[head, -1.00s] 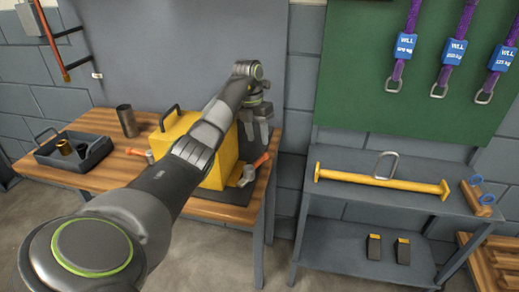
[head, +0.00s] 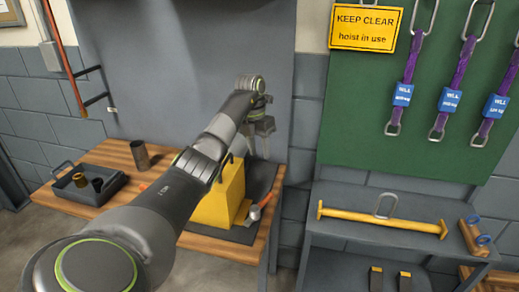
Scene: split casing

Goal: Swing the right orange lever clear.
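The yellow casing (head: 229,197) stands on a dark mat on the wooden bench, partly hidden behind my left arm. The right orange lever (head: 266,199) sticks up and to the right from a grey metal fitting (head: 253,214) low at the casing's right side. A bit of the left orange lever (head: 144,187) shows left of my arm. My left gripper (head: 259,150) is above and behind the right lever, apart from it. Its two fingers point down with a gap between them and nothing visible in it. My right gripper is out of view.
A dark tray (head: 92,192) with small cylinders and a grey cup (head: 140,155) are on the bench's left. A grey shelf (head: 345,199) holding a yellow bar (head: 382,220) stands to the right. Purple slings (head: 452,75) hang on a green board. A grey wall is behind the bench.

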